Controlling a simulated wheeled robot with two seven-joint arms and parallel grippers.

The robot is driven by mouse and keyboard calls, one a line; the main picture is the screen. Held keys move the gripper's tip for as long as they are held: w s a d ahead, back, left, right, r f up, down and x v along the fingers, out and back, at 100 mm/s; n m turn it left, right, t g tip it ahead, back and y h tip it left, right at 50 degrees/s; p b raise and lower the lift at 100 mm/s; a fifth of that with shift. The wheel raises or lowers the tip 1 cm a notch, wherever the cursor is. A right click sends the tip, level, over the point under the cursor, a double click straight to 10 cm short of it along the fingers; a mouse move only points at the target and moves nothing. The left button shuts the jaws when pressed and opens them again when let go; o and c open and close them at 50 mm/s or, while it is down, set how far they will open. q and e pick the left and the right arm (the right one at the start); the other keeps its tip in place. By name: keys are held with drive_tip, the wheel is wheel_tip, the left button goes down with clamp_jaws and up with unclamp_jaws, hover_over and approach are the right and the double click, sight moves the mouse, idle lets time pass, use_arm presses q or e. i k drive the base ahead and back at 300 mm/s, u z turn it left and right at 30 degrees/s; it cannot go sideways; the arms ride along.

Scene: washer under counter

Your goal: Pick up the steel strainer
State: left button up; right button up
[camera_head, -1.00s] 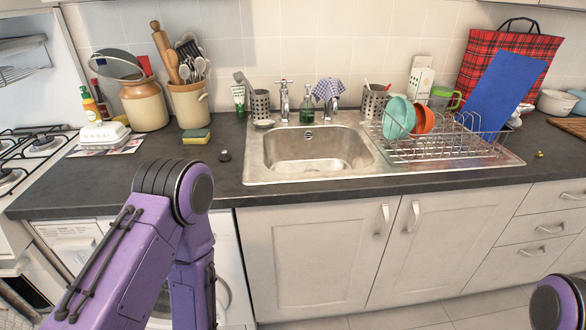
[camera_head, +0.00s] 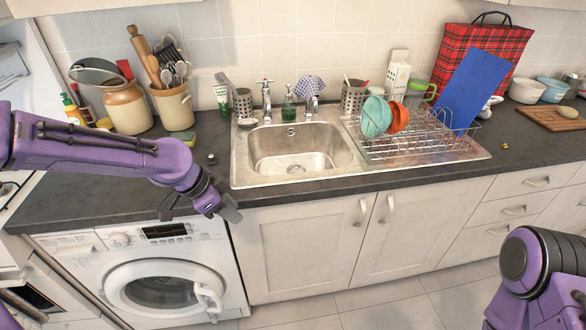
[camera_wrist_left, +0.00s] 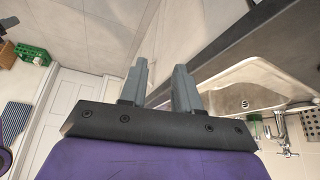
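A small, dark, round piece with a knob (camera_head: 211,159) lies on the dark counter left of the sink; it may be the steel strainer, but it is too small to tell. My left gripper (camera_head: 200,210) is in front of the counter's front edge, above the washer, nearer to me than that piece. Its fingers are spread with nothing between them. In the left wrist view the gripper (camera_wrist_left: 160,82) is open and empty, and the small piece does not show. My right arm shows at the lower right, with its gripper out of view.
The steel sink (camera_head: 290,150) is right of the small piece. A wire dish rack (camera_head: 425,145) with bowls stands on its drainer. A utensil crock (camera_head: 172,107) and a brown jar (camera_head: 127,107) stand behind. The washer (camera_head: 165,275) is below.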

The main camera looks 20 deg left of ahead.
sight(296, 170)
drive_tip(key=i, duration=1.45)
drive_tip(key=z, duration=0.05)
